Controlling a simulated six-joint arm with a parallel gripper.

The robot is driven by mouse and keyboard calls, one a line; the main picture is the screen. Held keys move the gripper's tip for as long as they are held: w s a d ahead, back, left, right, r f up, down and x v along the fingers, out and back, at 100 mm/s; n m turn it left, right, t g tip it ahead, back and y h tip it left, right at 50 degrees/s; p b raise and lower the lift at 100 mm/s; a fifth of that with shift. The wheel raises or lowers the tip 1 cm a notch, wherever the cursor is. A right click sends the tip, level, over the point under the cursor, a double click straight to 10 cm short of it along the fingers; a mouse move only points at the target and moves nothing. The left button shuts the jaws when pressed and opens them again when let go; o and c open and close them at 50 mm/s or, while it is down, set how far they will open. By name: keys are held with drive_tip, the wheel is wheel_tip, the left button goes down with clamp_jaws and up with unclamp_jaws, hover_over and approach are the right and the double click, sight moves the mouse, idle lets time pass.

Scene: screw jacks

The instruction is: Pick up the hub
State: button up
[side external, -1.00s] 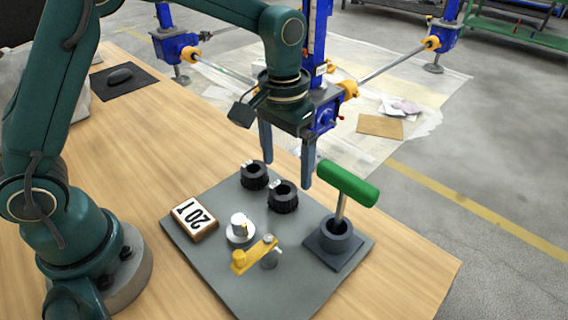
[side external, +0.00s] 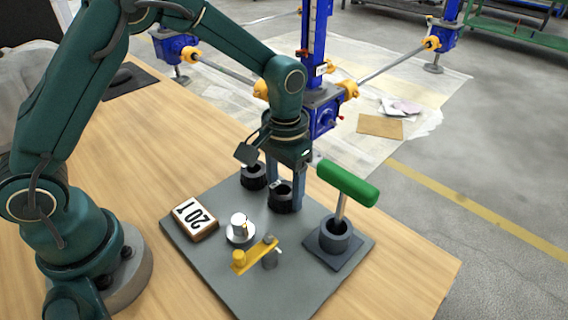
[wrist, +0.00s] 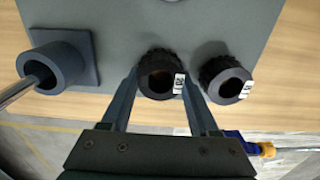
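Two black, ribbed ring-shaped hubs with white labels stand on the grey board. The nearer hub (side external: 283,203) is between my gripper's fingers; it also shows in the wrist view (wrist: 157,80). The other hub (side external: 253,180) stands just behind it to the left, and right of it in the wrist view (wrist: 224,78). My gripper (side external: 285,195) points down, with a finger on each side of the nearer hub. In the wrist view the fingertips (wrist: 160,88) appear to touch its sides. The hub still appears to rest on the board. The label text is too small to read surely.
The T-bar rises close to my gripper's right.

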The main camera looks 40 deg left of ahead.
clamp_jaws()
drive_tip(key=shift+r, duration=0.1)
drive_tip(key=shift+r, duration=0.55)
wheel_tip(320, 180, up, 3)
drive_tip(key=shift+w, duration=0.1)
drive_tip(key=s+a+r, duration=0.3)
drive_tip(key=a+r, duration=0.4)
drive_tip(key=a, duration=0.4)
drive_tip(key=s+d, duration=0.2)
drive_tip(key=d, duration=0.1)
drive_tip(key=s+d, duration=0.2)
drive_tip(key=d, duration=0.2)
drive_tip(key=s+d, duration=0.3)
drive_tip(key=shift+d+f, duration=0.15)
drive_tip(key=shift+f, duration=0.1)
drive_tip(key=shift+s+d+r, duration=0.1)
drive_tip(key=shift+s+d, duration=0.05)
drive_tip(key=shift+d, duration=0.25)
